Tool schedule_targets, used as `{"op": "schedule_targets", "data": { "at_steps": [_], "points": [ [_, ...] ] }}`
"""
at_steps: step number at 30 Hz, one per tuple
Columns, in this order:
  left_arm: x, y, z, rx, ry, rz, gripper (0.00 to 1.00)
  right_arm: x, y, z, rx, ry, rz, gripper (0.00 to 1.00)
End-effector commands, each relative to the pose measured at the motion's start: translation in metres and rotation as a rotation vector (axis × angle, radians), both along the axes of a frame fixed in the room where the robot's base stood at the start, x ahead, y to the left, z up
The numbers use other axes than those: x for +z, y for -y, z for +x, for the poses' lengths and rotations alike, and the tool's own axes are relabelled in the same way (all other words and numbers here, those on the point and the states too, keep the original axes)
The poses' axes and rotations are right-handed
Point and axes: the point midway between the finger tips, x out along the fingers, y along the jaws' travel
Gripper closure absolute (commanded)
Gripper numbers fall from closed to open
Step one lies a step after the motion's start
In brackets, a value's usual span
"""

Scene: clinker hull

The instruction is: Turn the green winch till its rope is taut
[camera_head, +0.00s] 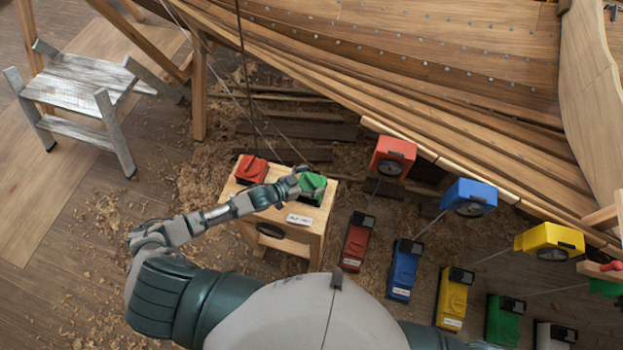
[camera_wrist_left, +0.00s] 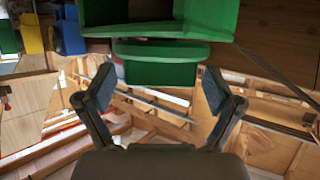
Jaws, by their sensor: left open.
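The green winch (camera_head: 313,188) stands on the right part of a small wooden stand's top. A thin rope runs up from the winches to the upper left; I cannot tell from here how taut it is. My left gripper (camera_head: 297,176) is at the green winch's left side in the head view, its tips small and partly merged with the winch. In the left wrist view the gripper (camera_wrist_left: 156,92) is open, its two fingers apart below and in front of the green winch part (camera_wrist_left: 160,72). No contact is clear. My right gripper is not in view.
A red winch (camera_head: 251,169) sits left of the green one on the wooden stand (camera_head: 318,219). Red, blue and yellow units (camera_head: 552,241) hang along the hull (camera_head: 440,60), with coloured blocks on the floor below. A grey step stool (camera_head: 75,85) stands at the left. Wood shavings litter the floor.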

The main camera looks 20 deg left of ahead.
Motion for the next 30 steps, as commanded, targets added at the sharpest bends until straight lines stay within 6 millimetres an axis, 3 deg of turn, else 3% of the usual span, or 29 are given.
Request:
{"op": "schedule_targets", "data": {
  "at_steps": [5, 12, 13, 30],
  "points": [
    [-0.0002, 0.0001, -0.0002, 0.000, 0.000, 0.000, 0.08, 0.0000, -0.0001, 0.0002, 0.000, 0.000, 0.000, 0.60],
    [-0.0003, -0.0003, -0.0002, 0.000, -0.001, 0.001, 0.66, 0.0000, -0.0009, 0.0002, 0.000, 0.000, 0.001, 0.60],
    [-0.0004, -0.0005, -0.0001, 0.001, -0.001, 0.001, 0.69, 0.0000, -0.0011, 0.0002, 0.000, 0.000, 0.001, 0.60],
    [-0.0006, -0.0006, 0.0002, -0.008, 0.000, 0.002, 0.69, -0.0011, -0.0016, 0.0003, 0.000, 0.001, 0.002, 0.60]
  ]
}}
